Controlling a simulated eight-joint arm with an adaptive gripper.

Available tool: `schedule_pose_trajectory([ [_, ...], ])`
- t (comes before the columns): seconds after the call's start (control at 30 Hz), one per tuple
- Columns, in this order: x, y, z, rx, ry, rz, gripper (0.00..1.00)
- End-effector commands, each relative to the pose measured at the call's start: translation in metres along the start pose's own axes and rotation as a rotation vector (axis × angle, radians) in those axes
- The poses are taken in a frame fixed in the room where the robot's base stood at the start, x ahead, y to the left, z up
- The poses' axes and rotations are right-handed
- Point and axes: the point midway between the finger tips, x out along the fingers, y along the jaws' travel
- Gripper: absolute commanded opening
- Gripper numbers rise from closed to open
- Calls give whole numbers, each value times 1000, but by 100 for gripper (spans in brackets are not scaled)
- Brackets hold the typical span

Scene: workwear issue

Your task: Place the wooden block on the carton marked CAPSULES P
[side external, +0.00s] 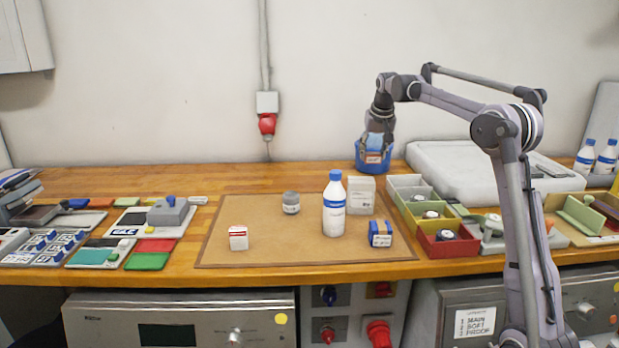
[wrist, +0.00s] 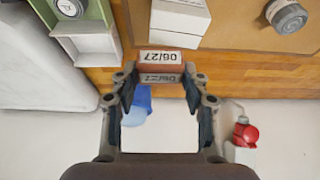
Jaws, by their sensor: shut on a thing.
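My gripper (wrist: 160,78) is shut on a reddish-brown block with a white label reading 06/27 (wrist: 162,68), apparently the wooden block. In the side view the block (side external: 374,158) hangs in front of a blue tub at the back of the bench, below my gripper (side external: 376,145). A plain pale carton (side external: 360,195) stands on the brown mat, and shows at the top of the wrist view (wrist: 180,18). A small white carton with red (side external: 238,239) and a blue carton with a pale label (side external: 380,234) stand nearer the front. I cannot read CAPSULES P on any.
A white bottle with a blue cap (side external: 334,207) stands in front of the pale carton. A grey jar (side external: 291,203) is left of it. Open bins (side external: 411,190) flank the mat on the right. The mat's left part (side external: 245,212) has free room.

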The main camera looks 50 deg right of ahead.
Motion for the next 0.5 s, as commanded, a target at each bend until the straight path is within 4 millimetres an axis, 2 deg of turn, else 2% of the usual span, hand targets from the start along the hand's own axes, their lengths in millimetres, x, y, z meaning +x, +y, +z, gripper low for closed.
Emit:
schedule_pose_trajectory([
  [0.1, 12, -17, -2, -2, 0, -1, 25],
  [0.2, 18, -24, -2, 1, 0, 0, 25],
  [0.37, 27, -27, 0, 1, 0, 1, 25],
  [0.5, 44, -26, 8, 1, 0, 1, 25],
])
